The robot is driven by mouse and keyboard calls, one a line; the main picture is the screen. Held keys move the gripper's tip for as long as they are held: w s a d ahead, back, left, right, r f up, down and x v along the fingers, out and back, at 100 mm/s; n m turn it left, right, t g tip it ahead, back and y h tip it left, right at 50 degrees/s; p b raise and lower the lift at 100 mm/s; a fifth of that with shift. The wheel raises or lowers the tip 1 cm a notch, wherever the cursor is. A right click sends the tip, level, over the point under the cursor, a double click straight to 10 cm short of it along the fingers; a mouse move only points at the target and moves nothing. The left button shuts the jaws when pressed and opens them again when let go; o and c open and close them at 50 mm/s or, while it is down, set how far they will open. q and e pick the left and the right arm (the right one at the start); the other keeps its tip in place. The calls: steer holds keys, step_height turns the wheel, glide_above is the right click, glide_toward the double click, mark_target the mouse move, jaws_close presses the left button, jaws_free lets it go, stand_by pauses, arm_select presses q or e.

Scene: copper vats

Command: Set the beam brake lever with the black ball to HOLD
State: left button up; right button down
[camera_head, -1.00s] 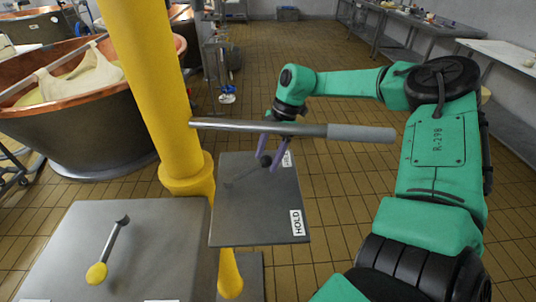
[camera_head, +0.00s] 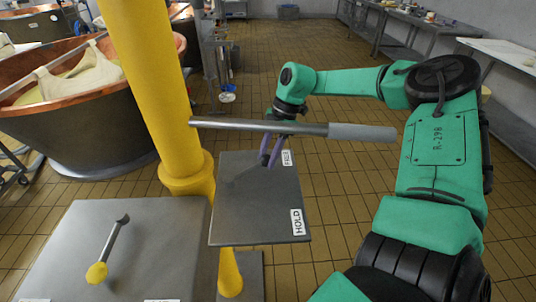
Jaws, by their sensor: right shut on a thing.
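The beam brake plate (camera_head: 250,205) is a dark grey panel right of the yellow post. It has a FREE label (camera_head: 287,158) at its far right corner and a HOLD label (camera_head: 297,222) at its near right corner. My right gripper (camera_head: 270,160) reaches down to the plate's far edge, beside FREE. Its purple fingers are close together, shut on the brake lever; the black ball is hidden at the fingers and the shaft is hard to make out. My left gripper is not in view.
A metal bar with a grey grip (camera_head: 360,132) crosses above the plate, in front of my right wrist. A yellow post (camera_head: 150,80) stands left. A copper vat (camera_head: 80,110) stands at left.

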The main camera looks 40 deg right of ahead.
steer(key=shift+r, duration=0.2)
stand_by(0.6)
steer(key=s+m+p, duration=0.1)
steer(key=p, duration=0.2)
steer(key=s+r+m+t+p, duration=0.1)
steer(key=p, duration=0.2)
steer(key=shift+s+a+m, duration=0.2)
steer(key=shift+s+m, duration=0.1)
steer(key=shift+s+a+f, duration=0.1)
steer(key=shift+s+f, duration=0.05)
steer(key=shift+f, duration=0.1)
steer(key=shift+s+f+m, duration=0.15)
steer(key=shift+f+m, duration=0.15)
steer(key=shift+f, duration=0.05)
steer(key=c, duration=0.5)
jaws_free()
steer(key=shift+s, duration=0.15)
